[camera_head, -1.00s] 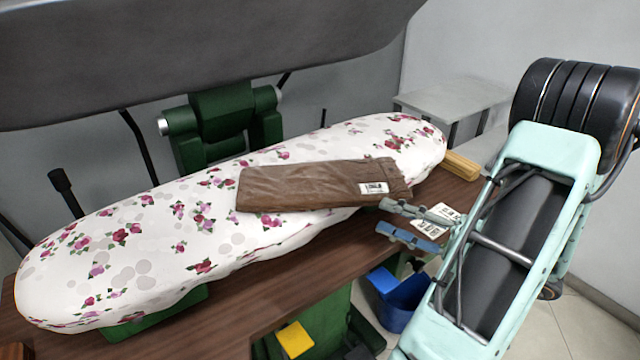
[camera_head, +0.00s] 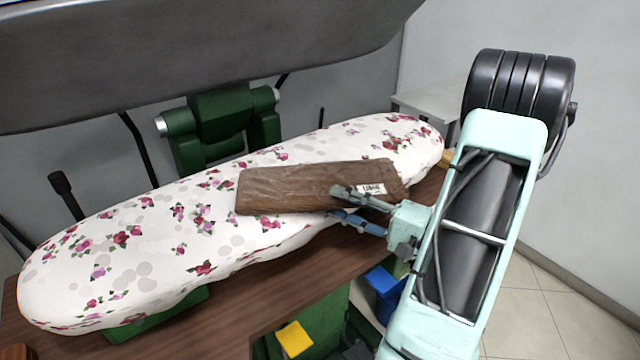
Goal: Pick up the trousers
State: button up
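The brown folded trousers (camera_head: 290,186) lie flat on the flowered ironing board (camera_head: 120,262), with a white label (camera_head: 372,189) at their right end. My gripper (camera_head: 334,203) comes in from the right at the trousers' front right edge. Its two fingers are apart. The upper finger overlaps the trousers near the label, and the lower finger shows below their front edge, against the board's side. The trousers' edge appears to lie between the fingers; I cannot tell whether they touch it.
A large grey press head (camera_head: 200,60) hangs over the board on a green mount (camera_head: 222,118). The board stands on a brown wooden table (camera_head: 265,290). A blue bin (camera_head: 385,283) and a yellow pedal (camera_head: 294,339) are below. A grey side table (camera_head: 425,103) stands behind my arm.

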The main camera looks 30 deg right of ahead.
grip_shut()
jog(key=shift+r, duration=0.1)
dwell(0.4)
jog(key=shift+r, duration=0.4)
notch_tip(320, 180, up, 2)
jog(key=s+a+r, duration=0.4)
jog(key=s+r, duration=0.6)
jog(key=s, duration=0.3)
jog(key=shift+s+a, duration=0.15)
jog(key=shift+s, duration=0.05)
